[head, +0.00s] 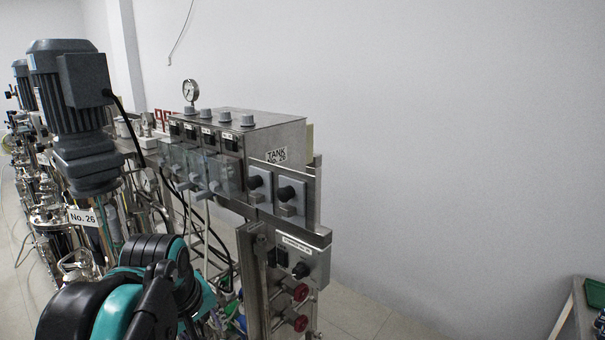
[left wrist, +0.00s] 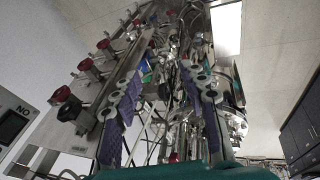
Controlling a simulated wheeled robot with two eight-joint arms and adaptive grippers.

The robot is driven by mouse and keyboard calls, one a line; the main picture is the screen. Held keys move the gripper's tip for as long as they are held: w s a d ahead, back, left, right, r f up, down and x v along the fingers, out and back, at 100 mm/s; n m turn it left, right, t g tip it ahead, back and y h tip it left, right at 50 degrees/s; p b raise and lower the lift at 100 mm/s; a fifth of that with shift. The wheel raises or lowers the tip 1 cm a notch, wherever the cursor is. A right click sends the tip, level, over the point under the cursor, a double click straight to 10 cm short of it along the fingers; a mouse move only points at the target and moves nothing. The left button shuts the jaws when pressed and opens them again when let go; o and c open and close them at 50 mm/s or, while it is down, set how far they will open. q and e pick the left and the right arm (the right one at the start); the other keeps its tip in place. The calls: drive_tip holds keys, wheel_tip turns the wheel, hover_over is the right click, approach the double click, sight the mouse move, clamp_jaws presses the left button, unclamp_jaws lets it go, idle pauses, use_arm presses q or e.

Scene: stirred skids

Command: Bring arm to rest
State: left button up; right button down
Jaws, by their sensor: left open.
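My left gripper (left wrist: 168,74) shows in the left wrist view, its two purple-padded fingers spread well apart. It is open and nothing sits between the pads; skid pipework stands behind them. In the head view a teal and black arm part (head: 135,295), mine, is at the lower left in front of the skid, and the gripper itself cannot be made out there. My right gripper is in neither view.
A skid with a motor (head: 75,105), a control box marked TANK (head: 265,130), a pressure gauge (head: 190,90) and red valve knobs (head: 300,292) stands close to the arm. A bench (head: 575,315) is at the far right. Open floor lies between.

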use_arm(q)
drive_tip(key=s+f+m+t+b, duration=0.1)
drive_tip(key=s+f+m+b, duration=0.1)
drive_tip(key=f, duration=0.9)
drive_tip(key=s+f+m+t+b, duration=0.1)
drive_tip(key=s+f+m+b, duration=0.1)
drive_tip(key=f+m+b, duration=0.2)
drive_tip(key=s+f+m+t+b, duration=0.1)
drive_tip(key=s+f+m+b, duration=0.2)
drive_tip(key=f+b, duration=0.5)
wheel_tip(320, 180, down, 11)
drive_tip(key=shift+d, duration=0.25)
